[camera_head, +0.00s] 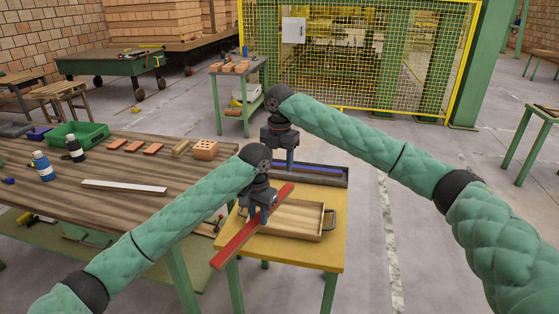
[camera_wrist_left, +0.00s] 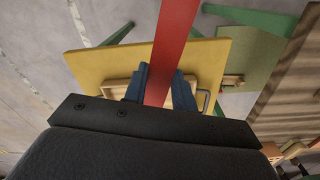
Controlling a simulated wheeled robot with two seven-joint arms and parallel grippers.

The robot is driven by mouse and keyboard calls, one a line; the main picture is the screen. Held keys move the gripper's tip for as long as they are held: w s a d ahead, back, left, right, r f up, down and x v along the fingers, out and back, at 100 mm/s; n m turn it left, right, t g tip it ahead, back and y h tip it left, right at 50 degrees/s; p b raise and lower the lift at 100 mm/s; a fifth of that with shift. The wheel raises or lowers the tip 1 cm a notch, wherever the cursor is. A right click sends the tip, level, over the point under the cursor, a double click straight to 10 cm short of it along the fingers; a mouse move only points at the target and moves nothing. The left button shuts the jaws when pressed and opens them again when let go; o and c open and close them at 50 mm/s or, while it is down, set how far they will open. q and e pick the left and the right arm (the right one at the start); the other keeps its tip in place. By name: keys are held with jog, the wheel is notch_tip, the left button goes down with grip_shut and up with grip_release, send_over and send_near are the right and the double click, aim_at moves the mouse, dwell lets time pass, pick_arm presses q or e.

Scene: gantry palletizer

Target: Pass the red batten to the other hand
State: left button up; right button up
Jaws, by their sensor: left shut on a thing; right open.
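The red batten (camera_head: 238,240) is a long flat bar, held slanting above the small yellow table (camera_head: 295,252). My left gripper (camera_head: 264,208) is shut on it nearer its far end, and the longer part sticks out toward the front left. In the left wrist view the batten (camera_wrist_left: 174,45) runs between the two blue fingers of my left gripper (camera_wrist_left: 162,88). My right gripper (camera_head: 290,160) is open and empty, pointing down behind and a little right of the left one. It is apart from the batten.
A wooden tray (camera_head: 298,234) with dark handles lies on the yellow table below the grippers. A dark open box (camera_head: 325,178) stands behind it. The wooden workbench (camera_head: 110,205) at left bears a white bar (camera_head: 125,187), bottles, bricks and a green bin (camera_head: 78,134).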

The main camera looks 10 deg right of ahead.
notch_tip(320, 180, down, 12)
dwell(0.6)
jog(key=c, duration=1)
pick_arm(q)
jog(key=o, duration=1.1)
pick_arm(e)
jog(key=shift+c, duration=0.7)
